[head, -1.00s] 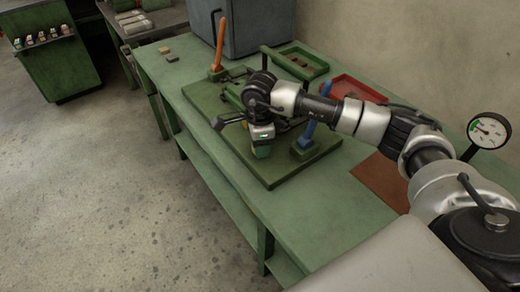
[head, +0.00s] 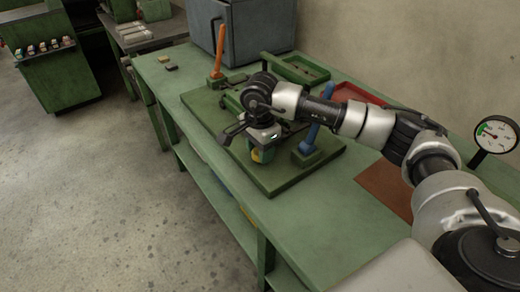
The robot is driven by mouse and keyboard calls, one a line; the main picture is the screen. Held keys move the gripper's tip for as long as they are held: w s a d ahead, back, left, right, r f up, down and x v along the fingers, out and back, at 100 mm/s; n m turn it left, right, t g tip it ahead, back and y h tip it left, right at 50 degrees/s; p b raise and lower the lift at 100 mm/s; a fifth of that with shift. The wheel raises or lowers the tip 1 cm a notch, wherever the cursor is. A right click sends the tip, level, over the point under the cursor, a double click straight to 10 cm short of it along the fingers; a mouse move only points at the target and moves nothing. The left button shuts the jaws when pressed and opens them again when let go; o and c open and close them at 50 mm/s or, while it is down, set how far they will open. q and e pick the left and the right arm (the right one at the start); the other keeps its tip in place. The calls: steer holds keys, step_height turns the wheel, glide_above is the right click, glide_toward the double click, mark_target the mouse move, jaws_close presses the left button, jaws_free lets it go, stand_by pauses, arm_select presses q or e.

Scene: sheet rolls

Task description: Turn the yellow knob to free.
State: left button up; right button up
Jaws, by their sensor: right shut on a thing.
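The yellow knob (head: 257,156) is on the green base plate (head: 279,186) on the green bench. Only a small part of it shows, low at the fingers of my right gripper (head: 261,152). The gripper points down and is shut on the knob; the fingers are partly hidden by the wrist. Which setting the knob points to cannot be made out. My left gripper is not in view.
An orange lever (head: 219,48) stands at the back of the plate and a blue lever (head: 311,134) to the right of the gripper. A green tray (head: 318,73), a red tray (head: 352,91) and a dial gauge (head: 494,135) are further right. The bench front is clear.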

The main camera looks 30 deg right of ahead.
steer(key=o, duration=0.9)
steer(key=shift+o, duration=0.2)
step_height(320, 180, up, 11)
stand_by(0.4)
